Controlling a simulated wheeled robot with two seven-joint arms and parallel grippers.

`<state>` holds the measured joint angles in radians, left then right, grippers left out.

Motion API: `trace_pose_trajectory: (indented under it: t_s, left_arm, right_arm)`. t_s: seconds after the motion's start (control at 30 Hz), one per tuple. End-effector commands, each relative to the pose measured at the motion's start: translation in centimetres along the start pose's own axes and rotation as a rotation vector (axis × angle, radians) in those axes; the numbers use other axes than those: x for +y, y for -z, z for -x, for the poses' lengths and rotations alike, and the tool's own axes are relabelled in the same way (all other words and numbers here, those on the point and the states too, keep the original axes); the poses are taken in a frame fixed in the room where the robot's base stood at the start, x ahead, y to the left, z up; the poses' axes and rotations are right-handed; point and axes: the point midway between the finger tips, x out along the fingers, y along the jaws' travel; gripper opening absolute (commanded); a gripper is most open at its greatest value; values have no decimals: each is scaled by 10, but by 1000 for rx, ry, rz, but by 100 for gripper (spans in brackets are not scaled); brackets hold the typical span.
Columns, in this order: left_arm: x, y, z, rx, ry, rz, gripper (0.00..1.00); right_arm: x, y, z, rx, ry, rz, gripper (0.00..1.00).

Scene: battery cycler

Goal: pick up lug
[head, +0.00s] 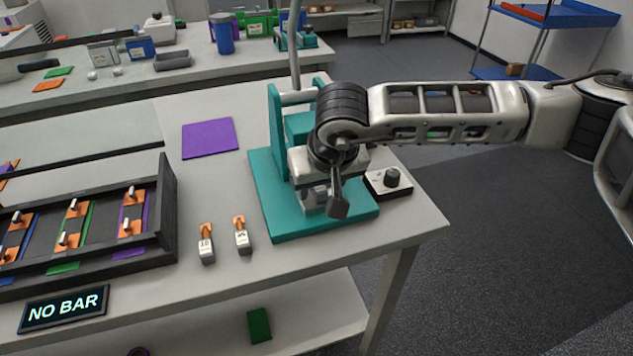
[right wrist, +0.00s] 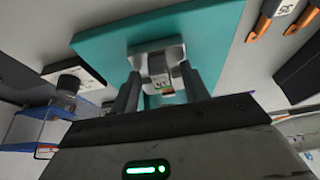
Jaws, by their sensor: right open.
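My right gripper (head: 328,200) is over the teal base plate (head: 267,205) of a press-like fixture, pointing down. In the right wrist view its two dark fingers (right wrist: 160,92) are apart. A small grey block with a white label (right wrist: 160,70) shows between them, at a metal seat on the teal plate; I cannot tell whether the fingers touch it. Two grey lugs with orange tops and labels, one on the left (head: 206,246) and one on the right (head: 242,238), lie on the table left of the plate. My left gripper is out of view.
A black rack (head: 170,205) with orange-clipped slots stands at the left. A "NO BAR" sign (head: 64,309) is in front of it. A small knob box (head: 388,183) sits right of the plate. A purple mat (head: 210,138) lies behind. The table's right edge is close.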

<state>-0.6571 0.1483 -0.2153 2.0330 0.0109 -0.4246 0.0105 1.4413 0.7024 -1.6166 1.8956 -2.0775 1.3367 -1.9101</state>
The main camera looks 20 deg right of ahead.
Motion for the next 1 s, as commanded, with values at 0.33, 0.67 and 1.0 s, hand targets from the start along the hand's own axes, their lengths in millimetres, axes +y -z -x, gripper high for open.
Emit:
trace_pose_trajectory:
  t_s: [0.33,0.67,1.0]
  left_arm:
    - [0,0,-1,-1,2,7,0]
    - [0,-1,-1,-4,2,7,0]
    - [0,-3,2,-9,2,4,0]
  right_arm:
    - [0,0,0,0,0,0,1]
    - [0,1,1,1,1,0,0]
    - [-3,4,14,-1,3,7,0]
